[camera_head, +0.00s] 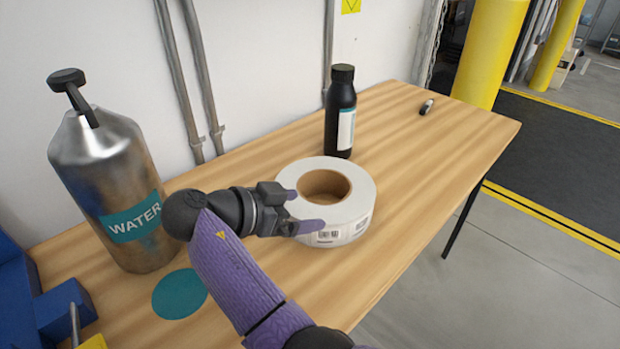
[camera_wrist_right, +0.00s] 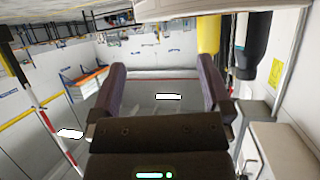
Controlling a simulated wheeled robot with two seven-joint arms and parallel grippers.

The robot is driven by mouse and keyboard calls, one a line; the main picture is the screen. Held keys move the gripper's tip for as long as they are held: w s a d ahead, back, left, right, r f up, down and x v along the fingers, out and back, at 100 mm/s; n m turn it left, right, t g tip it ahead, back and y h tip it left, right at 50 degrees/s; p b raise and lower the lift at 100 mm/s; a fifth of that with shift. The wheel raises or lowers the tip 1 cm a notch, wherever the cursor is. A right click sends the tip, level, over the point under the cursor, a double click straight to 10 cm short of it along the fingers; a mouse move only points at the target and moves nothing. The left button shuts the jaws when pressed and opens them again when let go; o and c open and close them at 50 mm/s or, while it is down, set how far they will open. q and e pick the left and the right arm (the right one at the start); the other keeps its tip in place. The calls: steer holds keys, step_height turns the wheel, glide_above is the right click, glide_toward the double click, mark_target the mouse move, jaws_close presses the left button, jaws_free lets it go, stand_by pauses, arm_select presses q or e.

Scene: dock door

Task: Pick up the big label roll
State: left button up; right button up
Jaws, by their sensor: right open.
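The big label roll (camera_head: 347,212) lies flat on the wooden table in the head view, white with a brown core and small printed labels on its side. My right gripper (camera_head: 300,211) is open at the roll's left side, its purple fingers pointing toward it. One finger overlaps the roll's near left side in the picture; I cannot tell if it touches. In the right wrist view the gripper's two fingers (camera_wrist_right: 162,80) stand apart with nothing clearly held between them. My left gripper is not in view.
A black bottle (camera_head: 340,115) stands behind the roll. A metal water canister (camera_head: 112,190) stands at the left, near a teal disc (camera_head: 180,294) and a blue object (camera_head: 62,305). A small marker (camera_head: 426,107) lies far right. The table's right side (camera_head: 445,150) is mostly clear.

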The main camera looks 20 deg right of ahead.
mark_target(345, 210)
steer(key=b+x, duration=0.1)
steer(key=x, duration=0.2)
steer(key=b+x, duration=0.1)
steer(key=x, duration=0.2)
steer(key=b+x, duration=0.1)
steer(key=x, duration=0.2)
steer(key=shift+s+f, duration=0.25)
steer(key=shift+s, duration=0.1)
steer(key=shift+d+b, duration=0.3)
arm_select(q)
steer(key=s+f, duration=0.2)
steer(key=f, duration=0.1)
arm_select(e)
steer(key=shift+r, duration=0.1)
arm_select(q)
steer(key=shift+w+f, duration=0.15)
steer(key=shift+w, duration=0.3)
arm_select(e)
jaws_close()
